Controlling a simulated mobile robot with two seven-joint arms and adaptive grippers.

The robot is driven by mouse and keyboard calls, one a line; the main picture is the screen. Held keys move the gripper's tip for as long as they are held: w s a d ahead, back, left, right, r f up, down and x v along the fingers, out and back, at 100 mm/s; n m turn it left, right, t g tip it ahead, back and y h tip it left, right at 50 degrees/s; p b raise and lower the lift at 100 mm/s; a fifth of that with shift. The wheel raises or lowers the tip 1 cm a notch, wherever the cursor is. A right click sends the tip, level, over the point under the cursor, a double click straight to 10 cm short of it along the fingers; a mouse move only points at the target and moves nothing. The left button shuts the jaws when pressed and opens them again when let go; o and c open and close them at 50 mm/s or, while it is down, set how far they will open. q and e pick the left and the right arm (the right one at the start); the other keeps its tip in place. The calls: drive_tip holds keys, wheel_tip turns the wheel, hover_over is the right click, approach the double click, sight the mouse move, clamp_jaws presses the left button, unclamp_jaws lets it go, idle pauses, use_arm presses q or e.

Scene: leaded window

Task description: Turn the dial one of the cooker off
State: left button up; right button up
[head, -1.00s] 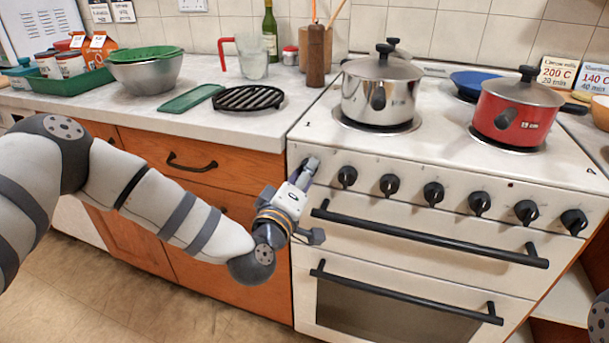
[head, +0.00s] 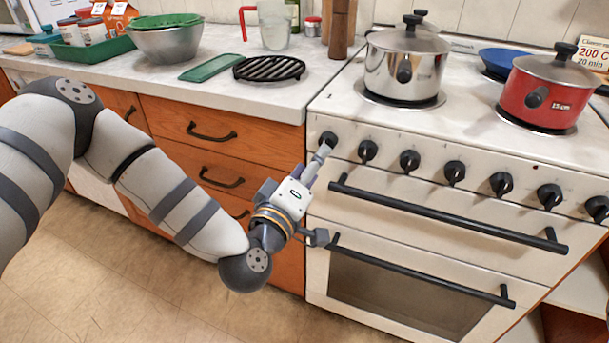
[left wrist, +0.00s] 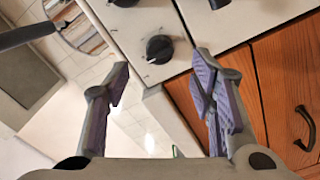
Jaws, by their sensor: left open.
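The cooker's front panel has a row of black dials. The leftmost dial (head: 328,138) sits below the hob corner, at the end beside the counter. My left gripper (head: 320,156) is just below and in front of it, and partly overlaps it in the head view. In the left wrist view this black dial (left wrist: 159,47) shows whole, beyond the tips and between the two parted fingers of the left gripper (left wrist: 162,78). The gripper is open and empty, apart from the dial. My right gripper is not in view.
A steel pot (head: 404,68) and a red pot (head: 548,92) stand on the hob. The oven handles (head: 445,217) stick out below the dials. Wooden drawers (head: 215,150) are to the left, under a counter holding a black trivet (head: 269,68).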

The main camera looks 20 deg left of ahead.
use_arm(q)
drive_tip(key=s, duration=0.5)
drive_tip(key=shift+s+a, duration=0.1)
drive_tip(key=shift+s, duration=0.25)
